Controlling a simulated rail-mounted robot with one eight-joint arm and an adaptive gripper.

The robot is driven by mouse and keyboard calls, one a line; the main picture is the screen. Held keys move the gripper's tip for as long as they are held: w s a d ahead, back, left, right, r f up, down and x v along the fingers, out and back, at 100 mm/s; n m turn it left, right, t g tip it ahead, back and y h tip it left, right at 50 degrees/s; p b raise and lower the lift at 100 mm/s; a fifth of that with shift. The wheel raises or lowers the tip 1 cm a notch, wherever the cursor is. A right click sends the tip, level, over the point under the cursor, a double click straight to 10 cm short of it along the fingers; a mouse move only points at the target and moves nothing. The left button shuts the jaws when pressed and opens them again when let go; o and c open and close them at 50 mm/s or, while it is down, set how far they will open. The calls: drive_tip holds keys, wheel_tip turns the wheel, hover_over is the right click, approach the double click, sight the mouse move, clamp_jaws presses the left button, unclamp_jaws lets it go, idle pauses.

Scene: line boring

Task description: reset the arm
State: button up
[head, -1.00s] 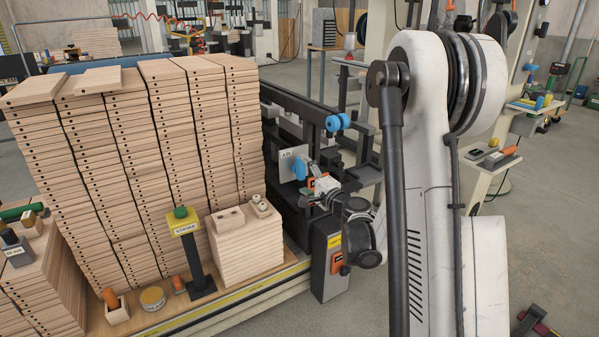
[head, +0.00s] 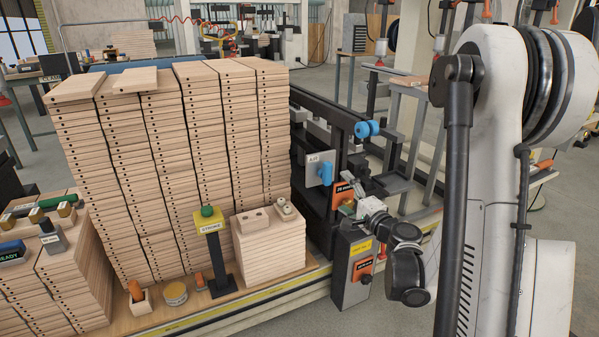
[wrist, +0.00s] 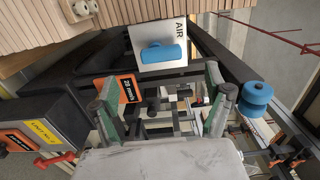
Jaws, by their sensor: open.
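My gripper (wrist: 163,103) is open and empty in the wrist view, its two green-padded fingers well apart with black machine parts visible between them. In the head view my gripper (head: 358,191) is small and partly hidden by my wrist, beside the dark boring machine (head: 326,190) and right of the tall board stacks. The grey AIR plate (wrist: 152,33) with its blue knob (wrist: 164,54) lies beyond the fingers in the wrist view. An orange label (wrist: 116,89) shows close to the left finger; I cannot tell whether they touch.
Tall stacks of drilled boards (head: 165,150) stand left of my arm. The yellow STROKE post (head: 209,226) with a green button and a short board stack (head: 268,247) stand in front. A grey control box (head: 351,268) is below my gripper. Open floor lies at the right.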

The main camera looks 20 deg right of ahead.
drive_tip(key=s+a+r+n+g+y, duration=0.1)
drive_tip(key=s+a+r+n+g, duration=0.3)
drive_tip(key=a, duration=0.5)
drive_tip(key=s+a+r+n+g+y, duration=0.2)
drive_tip(key=s+a+n, duration=0.3)
drive_tip(key=a, duration=0.4)
drive_tip(key=s+a+f+n+g+h, duration=0.15)
drive_tip(key=s+n, duration=0.25)
drive_tip(key=s, duration=0.6)
drive_tip(key=s+a+n+g+h, duration=0.2)
drive_tip(key=s+n+g+h, duration=0.15)
drive_tip(key=s, duration=0.65)
wheel_tip(320, 180, up, 18)
drive_tip(key=p, duration=1.8)
drive_tip(key=shift+d+r, duration=0.2)
drive_tip(key=shift+d, duration=0.05)
drive_tip(key=shift+n, duration=0.25)
